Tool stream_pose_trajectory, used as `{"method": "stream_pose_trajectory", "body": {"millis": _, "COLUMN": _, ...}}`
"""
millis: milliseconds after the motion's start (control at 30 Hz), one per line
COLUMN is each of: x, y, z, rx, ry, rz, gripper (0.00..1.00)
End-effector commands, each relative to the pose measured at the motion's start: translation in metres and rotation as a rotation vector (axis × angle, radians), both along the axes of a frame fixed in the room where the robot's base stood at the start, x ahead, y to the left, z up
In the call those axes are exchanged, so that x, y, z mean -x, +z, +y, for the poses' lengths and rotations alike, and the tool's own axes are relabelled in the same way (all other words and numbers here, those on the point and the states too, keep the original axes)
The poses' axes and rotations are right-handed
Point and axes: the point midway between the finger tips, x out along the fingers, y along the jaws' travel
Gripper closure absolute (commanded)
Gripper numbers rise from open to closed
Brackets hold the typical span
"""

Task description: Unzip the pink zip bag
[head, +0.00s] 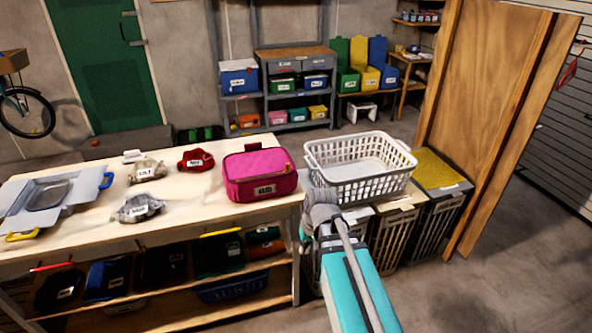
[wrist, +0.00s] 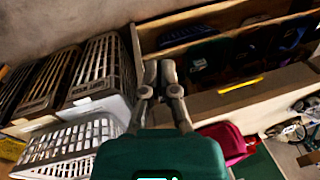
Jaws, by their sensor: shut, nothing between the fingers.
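The pink zip bag (head: 262,175) stands on the wooden table near its right end and looks closed. It has a dark handle on top, a label on the front and a small yellow-orange spot (head: 288,167) high on its right side. In the wrist view, part of the pink bag (wrist: 229,142) shows at lower right, partly hidden by my wrist. My gripper (wrist: 160,72) is shut and empty, apart from the bag. In the head view, my arm ends just right of the bag, and the fingers cannot be made out.
A white laundry basket (head: 358,172) stands right of the bag, close to my arm, on slatted hampers (head: 396,235). A shelf below holds dark bins (head: 160,268).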

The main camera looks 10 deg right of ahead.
Motion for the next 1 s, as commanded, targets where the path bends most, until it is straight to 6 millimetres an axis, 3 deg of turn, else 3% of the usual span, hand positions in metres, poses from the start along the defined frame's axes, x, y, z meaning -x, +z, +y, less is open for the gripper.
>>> {"method": "stream_pose_trajectory", "body": {"millis": 33, "x": -0.017, "y": -0.008, "z": -0.001, "rx": -0.05, "ry": -0.02, "rz": -0.013, "gripper": 1.0}}
{"method": "stream_pose_trajectory", "body": {"millis": 200, "x": -0.061, "y": -0.014, "z": -0.001, "rx": -0.249, "ry": -0.086, "rz": -0.065, "gripper": 1.0}}
{"method": "stream_pose_trajectory", "body": {"millis": 567, "x": -0.155, "y": -0.001, "z": -0.03, "rx": -0.669, "ry": -0.244, "rz": -0.205, "gripper": 1.0}}
{"method": "stream_pose_trajectory", "body": {"millis": 767, "x": -0.204, "y": 0.016, "z": -0.067, "rx": -0.899, "ry": -0.338, "rz": -0.299, "gripper": 1.0}}
{"method": "stream_pose_trajectory", "body": {"millis": 1000, "x": -0.25, "y": 0.041, "z": -0.126, "rx": -1.15, "ry": -0.443, "rz": -0.411, "gripper": 1.0}}
